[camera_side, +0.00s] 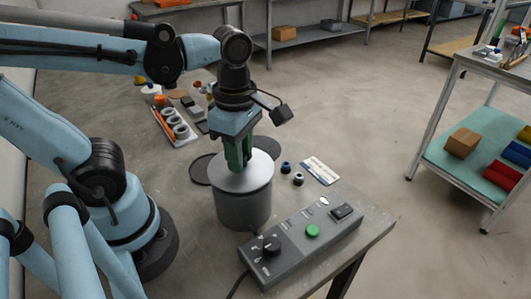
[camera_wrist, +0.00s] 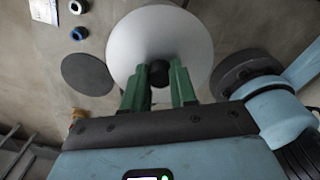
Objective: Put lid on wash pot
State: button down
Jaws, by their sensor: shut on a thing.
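The wash pot (camera_side: 243,208) is a grey cylinder standing upright on the table near the control box. The lid (camera_side: 258,172) is a pale grey disc at the top of the pot. It also shows from above in the wrist view (camera_wrist: 155,32), with a dark round knob (camera_wrist: 158,73) at its middle. My gripper (camera_side: 238,165) points straight down over the pot, and its green fingers (camera_wrist: 158,85) are shut on the lid's knob. The lid looks level and lies at the pot's rim. I cannot tell whether it is fully seated.
A grey control box (camera_side: 305,240) with a knob and green button stands in front of the pot. Dark flat discs (camera_side: 202,170) lie behind it. Small rings (camera_side: 298,179) and a white card (camera_side: 320,170) lie to the right. A parts tray (camera_side: 174,127) is at the back left.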

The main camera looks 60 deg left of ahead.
jog(key=shift+f, duration=0.65)
jog(key=c, duration=0.7)
grip_release()
jog(key=shift+o, duration=0.2)
jog(key=shift+r, duration=0.1)
jog(key=shift+r, duration=0.65)
jog(key=shift+r, duration=0.1)
jog(key=shift+r, duration=3.4)
